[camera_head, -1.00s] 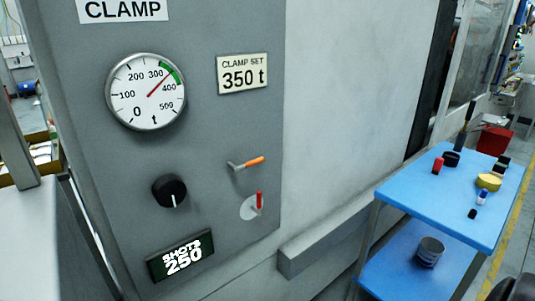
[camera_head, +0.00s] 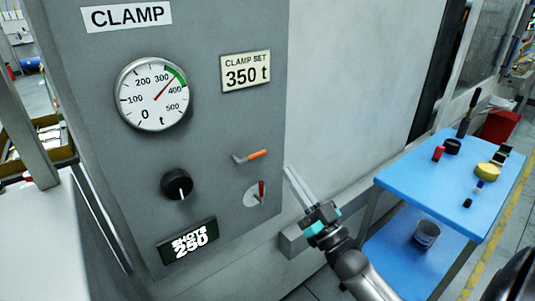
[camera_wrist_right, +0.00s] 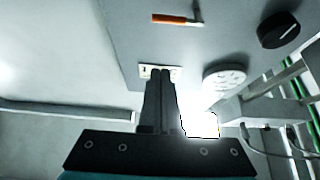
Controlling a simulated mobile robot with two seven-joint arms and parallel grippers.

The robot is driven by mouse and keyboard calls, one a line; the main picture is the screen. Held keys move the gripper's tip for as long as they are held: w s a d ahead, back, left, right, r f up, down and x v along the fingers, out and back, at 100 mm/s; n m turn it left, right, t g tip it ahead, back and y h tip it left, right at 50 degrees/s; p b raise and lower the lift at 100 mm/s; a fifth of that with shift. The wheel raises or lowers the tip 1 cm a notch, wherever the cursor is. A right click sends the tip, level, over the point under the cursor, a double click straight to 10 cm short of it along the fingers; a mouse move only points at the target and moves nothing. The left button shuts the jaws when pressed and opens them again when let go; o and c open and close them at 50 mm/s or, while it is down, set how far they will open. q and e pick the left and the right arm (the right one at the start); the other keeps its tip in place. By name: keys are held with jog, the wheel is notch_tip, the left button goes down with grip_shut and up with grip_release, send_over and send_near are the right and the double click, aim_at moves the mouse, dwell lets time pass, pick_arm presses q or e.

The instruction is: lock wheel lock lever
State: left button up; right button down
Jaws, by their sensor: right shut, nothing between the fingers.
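Two small levers sit on the grey panel. One has an orange handle (camera_head: 257,155) on a grey arm, tilted slightly up to the right. Below it a red lever (camera_head: 262,189) points upward on a pale round disc. No readable label tells which is the wheel lock lever. My right gripper (camera_head: 289,171) is shut and empty, just right of both levers and apart from them in the picture. In the wrist view, which sees the panel upside down, the orange handle (camera_wrist_right: 172,19) is beyond the shut fingers (camera_wrist_right: 162,82); the red lever is not visible there. My left gripper is not in view.
The panel also carries a gauge (camera_head: 153,94), a black knob (camera_head: 177,184), a "CLAMP SET 350 t" plate (camera_head: 246,71) and a "SHOTS 250" display (camera_head: 187,243). A blue cart (camera_head: 415,180) with several small items stands right. A grey ledge (camera_head: 293,241) juts out below.

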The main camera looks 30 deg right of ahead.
aim_at(267, 151)
jog(key=shift+w, duration=0.1)
jog(key=shift+h, duration=0.3)
jog(key=w, duration=0.3)
jog(key=w+r, duration=0.1)
jog(key=w, duration=0.2)
jog(key=w+r+p, duration=0.1)
jog(key=w, duration=0.2)
jog(key=shift+a+r, duration=0.2)
jog(key=shift+a, duration=0.15)
jog(key=shift+w+f, duration=0.1)
jog(key=shift+f, duration=0.6)
